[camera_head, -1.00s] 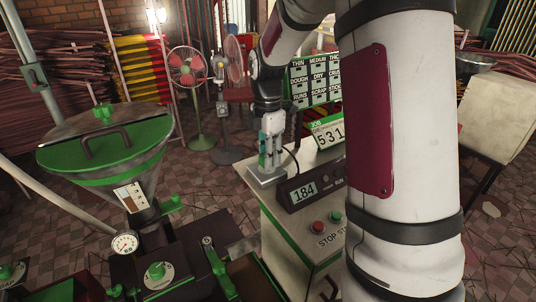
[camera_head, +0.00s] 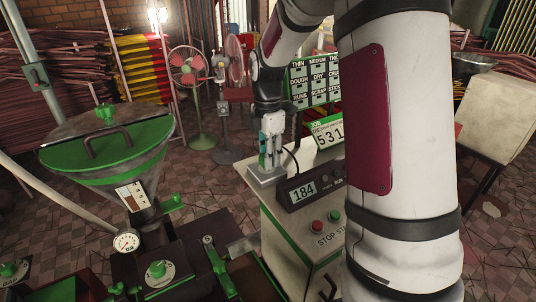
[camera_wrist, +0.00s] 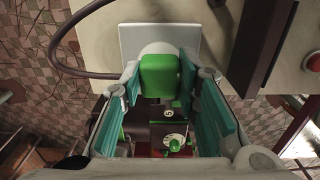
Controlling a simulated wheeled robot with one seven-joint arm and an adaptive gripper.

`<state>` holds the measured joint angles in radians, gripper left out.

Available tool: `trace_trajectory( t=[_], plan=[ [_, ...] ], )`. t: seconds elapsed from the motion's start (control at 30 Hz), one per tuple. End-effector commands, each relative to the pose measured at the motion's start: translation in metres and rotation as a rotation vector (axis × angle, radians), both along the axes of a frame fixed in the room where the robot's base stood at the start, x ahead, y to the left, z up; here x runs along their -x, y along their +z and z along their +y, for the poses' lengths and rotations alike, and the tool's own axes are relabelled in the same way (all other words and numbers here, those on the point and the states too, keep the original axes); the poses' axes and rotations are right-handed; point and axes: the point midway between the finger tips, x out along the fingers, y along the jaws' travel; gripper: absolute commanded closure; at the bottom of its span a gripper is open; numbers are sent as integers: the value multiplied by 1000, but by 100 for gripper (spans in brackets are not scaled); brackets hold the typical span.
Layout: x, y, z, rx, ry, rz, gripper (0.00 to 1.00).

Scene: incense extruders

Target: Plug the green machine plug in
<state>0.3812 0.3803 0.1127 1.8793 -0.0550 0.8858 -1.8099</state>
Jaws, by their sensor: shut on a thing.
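The green plug (camera_wrist: 160,76) shows in the wrist view between the teal pads of my gripper, which is shut on it. Behind it is a pale square socket plate (camera_wrist: 183,38) with a pale round part, partly hidden by the plug. The plug overlaps this round part in the picture; I cannot tell whether it is fully seated. In the head view my gripper (camera_head: 269,152) points down over a grey box (camera_head: 266,178) at the left edge of the cabinet top, and the plug is mostly hidden by the fingers.
A dark cable (camera_wrist: 60,58) loops left of the plate. The pale cabinet (camera_head: 292,237) carries a dark display unit (camera_head: 303,191) and red and green buttons close to my gripper. A green-lidded hopper (camera_head: 120,150) stands at left, and fans (camera_head: 189,68) stand behind.

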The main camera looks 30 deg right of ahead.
Motion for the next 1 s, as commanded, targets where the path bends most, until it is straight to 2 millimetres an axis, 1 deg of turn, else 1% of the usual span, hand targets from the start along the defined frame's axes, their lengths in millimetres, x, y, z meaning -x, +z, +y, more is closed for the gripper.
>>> trace_trajectory(
  t=[0.53, 1.0],
  plan=[
    [0, 0, 0, 0, 0, 0, 95],
    [0, -8, 0, 0, 0, 0, 95]
  ],
)
